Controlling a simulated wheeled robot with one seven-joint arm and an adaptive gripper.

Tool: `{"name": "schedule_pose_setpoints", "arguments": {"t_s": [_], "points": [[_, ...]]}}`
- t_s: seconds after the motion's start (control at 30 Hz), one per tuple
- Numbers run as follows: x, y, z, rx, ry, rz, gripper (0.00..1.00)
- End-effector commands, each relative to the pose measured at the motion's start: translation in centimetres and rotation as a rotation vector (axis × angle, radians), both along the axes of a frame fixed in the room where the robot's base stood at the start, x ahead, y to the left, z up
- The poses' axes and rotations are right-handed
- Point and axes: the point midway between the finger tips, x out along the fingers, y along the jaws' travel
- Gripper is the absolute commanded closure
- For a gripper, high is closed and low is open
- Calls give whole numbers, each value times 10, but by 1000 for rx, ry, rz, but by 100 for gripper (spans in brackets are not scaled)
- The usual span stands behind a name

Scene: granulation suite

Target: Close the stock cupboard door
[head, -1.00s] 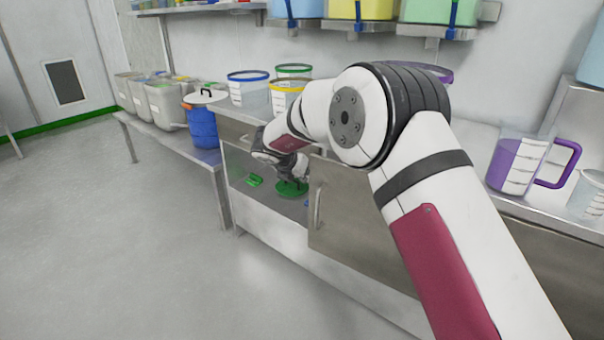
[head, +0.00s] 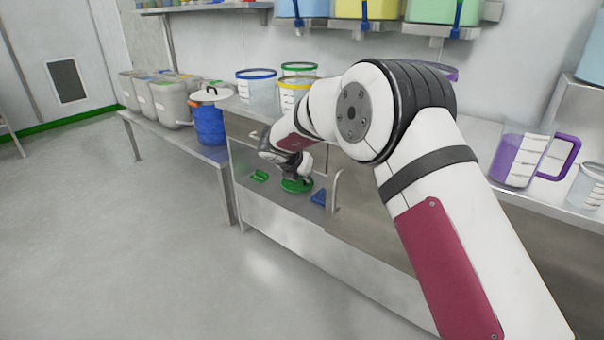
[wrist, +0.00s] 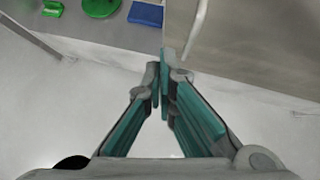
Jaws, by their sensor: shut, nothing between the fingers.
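The stock cupboard (head: 262,212) stands under the worktop, its left part open and its shelf in view. Its grey door (head: 365,215) covers the part to the right, with an upright bar handle (head: 335,190) near its left edge. In the wrist view the door (wrist: 255,45) fills the upper right and the handle (wrist: 198,30) stands just beyond my fingers. My gripper (wrist: 161,80) is shut and empty, its fingertips together. In the head view my gripper (head: 300,168) is in front of the opening, left of the handle; its fingertips are hard to make out there. Contact with the door cannot be told.
On the cupboard shelf lie a green disc (head: 296,186), a small green item (head: 260,176) and a blue block (head: 318,197). Tubs and a purple jug (head: 520,158) stand on the worktop. A blue drum (head: 209,125) is at the left. The floor in front is clear.

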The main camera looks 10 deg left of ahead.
Motion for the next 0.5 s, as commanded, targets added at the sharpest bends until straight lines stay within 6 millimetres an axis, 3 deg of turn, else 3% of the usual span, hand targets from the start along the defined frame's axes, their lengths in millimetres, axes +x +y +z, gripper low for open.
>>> {"name": "schedule_pose_setpoints", "arguments": {"t_s": [0.07,0.5], "points": [[1,-3,1,0,0,-1,100],[-35,21,45,1,-1,1,100]]}}
